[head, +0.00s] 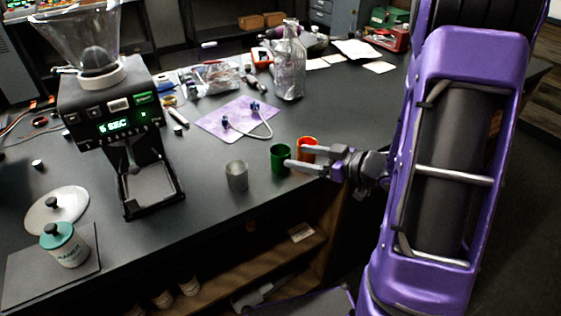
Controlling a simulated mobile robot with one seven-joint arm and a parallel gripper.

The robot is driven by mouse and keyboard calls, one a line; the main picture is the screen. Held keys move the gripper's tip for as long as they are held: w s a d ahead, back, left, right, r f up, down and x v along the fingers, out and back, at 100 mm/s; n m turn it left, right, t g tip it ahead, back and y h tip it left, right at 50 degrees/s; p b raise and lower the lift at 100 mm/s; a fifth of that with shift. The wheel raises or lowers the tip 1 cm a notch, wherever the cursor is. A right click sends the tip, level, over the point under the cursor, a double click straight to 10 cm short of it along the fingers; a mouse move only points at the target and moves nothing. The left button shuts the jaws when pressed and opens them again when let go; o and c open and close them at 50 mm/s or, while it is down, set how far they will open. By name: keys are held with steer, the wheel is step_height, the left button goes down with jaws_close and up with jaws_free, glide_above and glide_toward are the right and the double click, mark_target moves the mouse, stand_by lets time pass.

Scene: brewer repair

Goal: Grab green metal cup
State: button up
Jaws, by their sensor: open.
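The green metal cup (279,160) stands upright on the dark table between a plain grey metal cup on its left and an orange-red cup on its right. My gripper (288,155) comes in from the right at the cups, with its fingers pointing left. The near finger's tip is at the green cup's right side in the picture, and the far finger passes in front of the orange cup (309,142). The gripper is open. I cannot tell whether a finger touches either cup.
The grey cup (237,176) stands just left of the green one. A coffee grinder (118,130) is at left, with a lidded jar (66,246) in front. The table's front edge and an open shelf (235,277) are below.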

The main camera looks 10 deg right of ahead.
mark_target(273, 151)
steer(key=x, duration=0.7)
steer(key=shift+w+f, duration=0.1)
steer(key=shift+w, duration=0.15)
steer(key=shift+c, duration=0.4)
